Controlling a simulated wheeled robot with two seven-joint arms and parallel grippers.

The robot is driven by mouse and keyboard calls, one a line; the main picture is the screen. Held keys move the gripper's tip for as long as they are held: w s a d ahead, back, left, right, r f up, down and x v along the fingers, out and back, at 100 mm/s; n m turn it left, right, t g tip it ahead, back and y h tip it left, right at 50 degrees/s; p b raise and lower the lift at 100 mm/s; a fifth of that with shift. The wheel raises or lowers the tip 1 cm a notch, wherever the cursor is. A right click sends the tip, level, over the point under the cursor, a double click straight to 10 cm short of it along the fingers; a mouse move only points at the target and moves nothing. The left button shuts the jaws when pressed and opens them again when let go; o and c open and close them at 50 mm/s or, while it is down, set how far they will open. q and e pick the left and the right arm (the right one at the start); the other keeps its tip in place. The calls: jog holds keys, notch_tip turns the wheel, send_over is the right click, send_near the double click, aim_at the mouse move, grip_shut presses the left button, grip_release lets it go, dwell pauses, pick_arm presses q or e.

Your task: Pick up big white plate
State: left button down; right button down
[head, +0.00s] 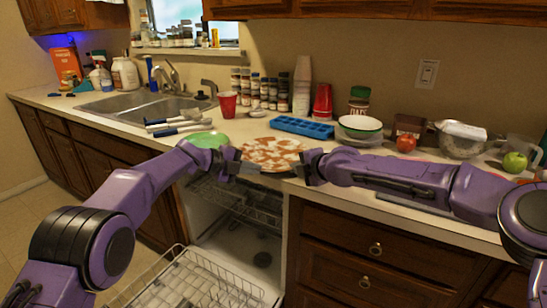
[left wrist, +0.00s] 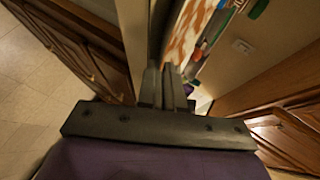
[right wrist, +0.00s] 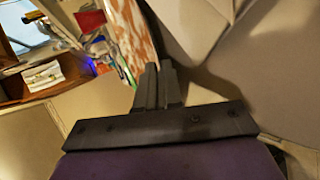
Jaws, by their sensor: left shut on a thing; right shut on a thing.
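The big plate (head: 271,152) is round, white with an orange-brown pattern, and sits level at the counter's front edge, above the open dishwasher. I cannot tell if it touches the counter. My left gripper (head: 239,166) is shut on its left rim. My right gripper (head: 301,168) is shut on its right rim. The plate's patterned face rises beyond the closed fingers in the left wrist view (left wrist: 187,32) and in the right wrist view (right wrist: 139,42). The fingers hide the gripped rim parts.
A green plate (head: 207,140) lies just left of it. A blue tray (head: 301,127) and a green-rimmed bowl (head: 360,127) stand behind and right. The sink (head: 140,106) is at the left. The open dishwasher's lower rack (head: 190,284) is below.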

jog(key=shift+a+r, duration=0.15)
jog(key=shift+r+p, duration=0.5)
jog(key=shift+p, duration=0.05)
notch_tip(320, 180, up, 4)
jog(key=p, duration=0.3)
jog(key=shift+f, duration=0.25)
jog(key=shift+r+p, duration=0.4)
jog(key=shift+p, duration=0.15)
jog(key=shift+f, duration=0.1)
jog(key=shift+w+f, duration=0.1)
